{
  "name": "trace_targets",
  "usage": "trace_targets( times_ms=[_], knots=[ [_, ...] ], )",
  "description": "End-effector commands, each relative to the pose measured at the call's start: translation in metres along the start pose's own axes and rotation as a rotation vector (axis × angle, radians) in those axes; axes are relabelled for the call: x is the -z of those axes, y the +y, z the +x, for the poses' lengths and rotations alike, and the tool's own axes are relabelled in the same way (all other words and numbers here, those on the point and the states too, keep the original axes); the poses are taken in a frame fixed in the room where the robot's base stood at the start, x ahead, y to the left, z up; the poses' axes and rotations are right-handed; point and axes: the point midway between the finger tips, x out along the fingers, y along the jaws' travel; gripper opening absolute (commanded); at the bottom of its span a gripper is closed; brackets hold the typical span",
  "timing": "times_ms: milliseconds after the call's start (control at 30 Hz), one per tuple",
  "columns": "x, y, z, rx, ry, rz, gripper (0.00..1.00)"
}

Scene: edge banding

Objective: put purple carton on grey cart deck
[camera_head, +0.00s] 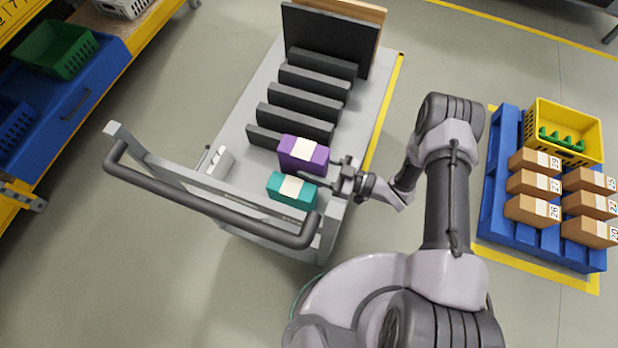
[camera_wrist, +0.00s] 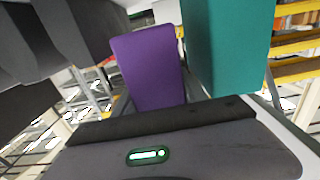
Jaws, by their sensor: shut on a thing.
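The purple carton (camera_head: 304,152), with a pale label band, is at the front part of the grey cart deck (camera_head: 232,143), just in front of the dark slats. It also shows in the middle of the wrist view (camera_wrist: 148,68). My gripper (camera_head: 328,174) reaches in from the right and is shut on the purple carton. Whether the carton's underside touches the deck is hard to tell. A teal carton (camera_head: 288,191) with a pale band stands close in front of it, and at the right of the wrist view (camera_wrist: 228,45).
Dark slats (camera_head: 300,100) and an upright dark panel (camera_head: 325,40) fill the back of the cart. The cart's handle (camera_head: 215,208) runs along its front. A blue pallet (camera_head: 497,195) with brown cartons and a yellow crate (camera_head: 568,125) is at right. Shelving stands at left.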

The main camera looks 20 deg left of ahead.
Motion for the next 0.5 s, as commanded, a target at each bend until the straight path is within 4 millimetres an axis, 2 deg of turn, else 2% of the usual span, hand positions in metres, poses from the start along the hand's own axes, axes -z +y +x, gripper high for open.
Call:
trace_targets(
  times_ms=[33,167,367,500],
  knots=[
    [-0.013,0.0,0.0,0.0,0.001,0.0,0.0],
    [-0.025,0.0,0.0,0.0,0.001,0.0,0.0],
    [-0.064,0.0,0.0,0.0,0.001,-0.001,0.0],
    [-0.064,0.0,0.0,0.0,0.001,-0.002,0.0]
  ],
)
